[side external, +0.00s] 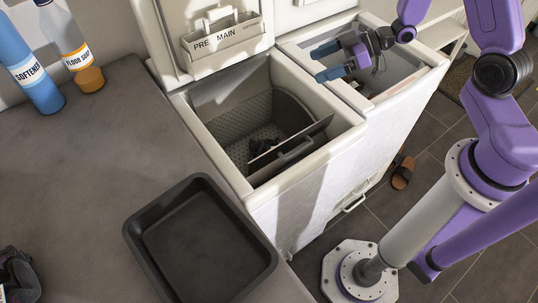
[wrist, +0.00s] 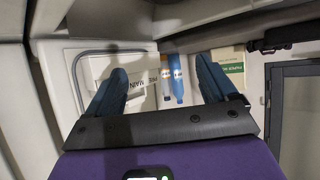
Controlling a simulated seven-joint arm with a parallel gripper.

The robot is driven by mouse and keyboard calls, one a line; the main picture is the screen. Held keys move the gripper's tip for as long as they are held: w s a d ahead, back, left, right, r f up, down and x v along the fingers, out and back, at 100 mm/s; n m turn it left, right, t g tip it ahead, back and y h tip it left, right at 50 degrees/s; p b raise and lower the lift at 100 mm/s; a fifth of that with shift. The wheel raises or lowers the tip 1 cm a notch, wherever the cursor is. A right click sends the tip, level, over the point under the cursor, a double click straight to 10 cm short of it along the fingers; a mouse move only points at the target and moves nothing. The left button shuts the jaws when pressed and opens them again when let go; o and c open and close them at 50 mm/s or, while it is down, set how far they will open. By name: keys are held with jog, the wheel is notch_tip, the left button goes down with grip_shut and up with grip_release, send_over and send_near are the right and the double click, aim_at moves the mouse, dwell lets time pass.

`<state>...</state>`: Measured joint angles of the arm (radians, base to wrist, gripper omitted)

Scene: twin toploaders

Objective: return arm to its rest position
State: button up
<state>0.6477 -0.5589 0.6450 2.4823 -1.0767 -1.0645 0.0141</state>
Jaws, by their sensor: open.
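My gripper (side external: 326,62) is at the upper right of the side external view, above the opening of the right toploader (side external: 402,91). Its two blue fingers are spread apart with nothing between them, and they point left toward the left toploader (side external: 307,203). In the wrist view my gripper (wrist: 160,78) also shows both fingers apart and empty. My purple arm reaches in from the right side. The left toploader's lid is raised, and a small dark item (side external: 262,145) lies in its drum; what it is I cannot tell.
A black tray (side external: 262,262) lies on the grey counter (side external: 95,165). A blue softener bottle (side external: 38,82) and a floor soap bottle (side external: 84,62) stand at the back left. A raised lid with a PRE/MAIN dispenser (side external: 228,40) rises left of my gripper. A brown slipper (side external: 402,172) is on the floor.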

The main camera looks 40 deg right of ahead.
jog(key=shift+a, duration=0.1)
jog(key=s+r+g+h, duration=0.3)
jog(key=s+r+h, duration=0.2)
jog(key=s, duration=0.8)
jog(key=s+r+n+g+h, duration=0.1)
jog(key=s+r+g+h, duration=0.2)
jog(key=s, duration=1)
jog(key=shift+s+a+r+g+h, duration=0.3)
jog(key=shift+a+r+h, duration=0.1)
jog(key=shift+r+h, duration=0.5)
